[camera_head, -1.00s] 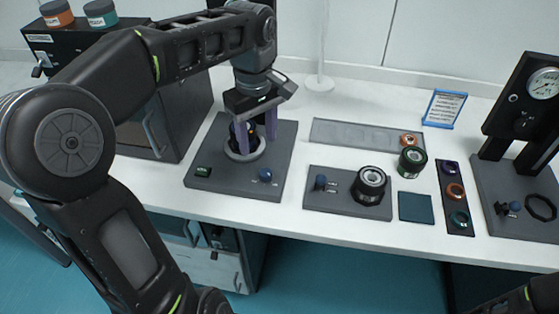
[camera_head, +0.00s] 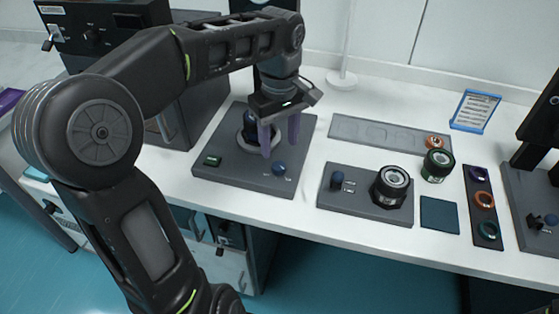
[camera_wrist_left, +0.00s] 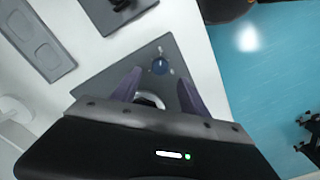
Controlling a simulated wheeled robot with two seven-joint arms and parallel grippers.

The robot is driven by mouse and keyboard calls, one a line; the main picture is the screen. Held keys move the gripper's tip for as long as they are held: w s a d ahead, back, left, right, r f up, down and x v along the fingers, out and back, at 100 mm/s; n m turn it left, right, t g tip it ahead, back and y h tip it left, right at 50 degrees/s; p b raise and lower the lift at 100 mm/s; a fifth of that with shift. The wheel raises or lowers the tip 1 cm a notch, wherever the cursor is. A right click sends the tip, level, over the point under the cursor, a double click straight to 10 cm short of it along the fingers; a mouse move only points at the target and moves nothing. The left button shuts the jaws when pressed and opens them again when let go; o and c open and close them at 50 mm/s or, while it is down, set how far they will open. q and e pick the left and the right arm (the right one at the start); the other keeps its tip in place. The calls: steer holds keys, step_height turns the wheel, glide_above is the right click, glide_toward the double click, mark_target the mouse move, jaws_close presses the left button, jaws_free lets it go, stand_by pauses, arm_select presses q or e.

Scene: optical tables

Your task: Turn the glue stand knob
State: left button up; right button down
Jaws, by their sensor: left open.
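The stand under my left arm has a dark grey base (camera_head: 240,177) with a round ring holder at its back and a small blue knob (camera_head: 279,169) near its front right. My left gripper (camera_head: 280,146) is open and points down above this base, its two purple fingers between the ring holder and the knob. In the left wrist view the blue knob (camera_wrist_left: 160,66) shows just beyond the open fingertips, roughly between them. I see no contact with the knob. The ring holder is partly hidden by the fingers. My right gripper is out of view.
To the right stands a second grey base (camera_head: 350,206) with its own blue knob (camera_head: 337,178) and a black-and-silver ring part (camera_head: 391,183). A green-ringed part (camera_head: 437,164), a ring holder strip (camera_head: 482,218) and a sign (camera_head: 474,111) lie beyond. A dark box stands at the left.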

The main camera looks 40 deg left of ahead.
mark_target(279, 166)
arm_select(q)
step_height(279, 166, down, 7)
steer(key=shift+r, duration=0.1)
steer(key=shift+c, duration=0.3)
jaws_close()
stand_by(0.5)
